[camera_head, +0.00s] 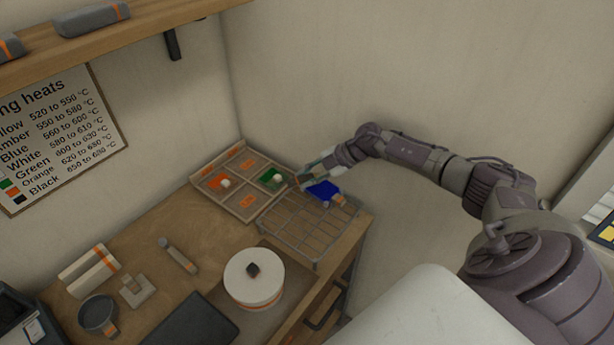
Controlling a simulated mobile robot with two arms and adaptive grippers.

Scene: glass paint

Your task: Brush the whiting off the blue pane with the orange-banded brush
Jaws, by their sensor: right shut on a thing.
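The blue pane (322,190) shows at the back right of the wire rack, with a small tan piece (338,200) at its lower right. I cannot tell whether it rests on the rack or is raised above it. Whiting on it is too small to make out. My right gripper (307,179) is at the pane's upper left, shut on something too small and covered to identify. I cannot pick out an orange band on any brush. A slim grey-tan tool (178,255) lies on the table. My left gripper is not in view.
The wire rack (300,228) stands near the table's right edge. A sectioned tray (240,212) beside it holds a green pane (265,180) and an orange pane (215,180). Walls close the back.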

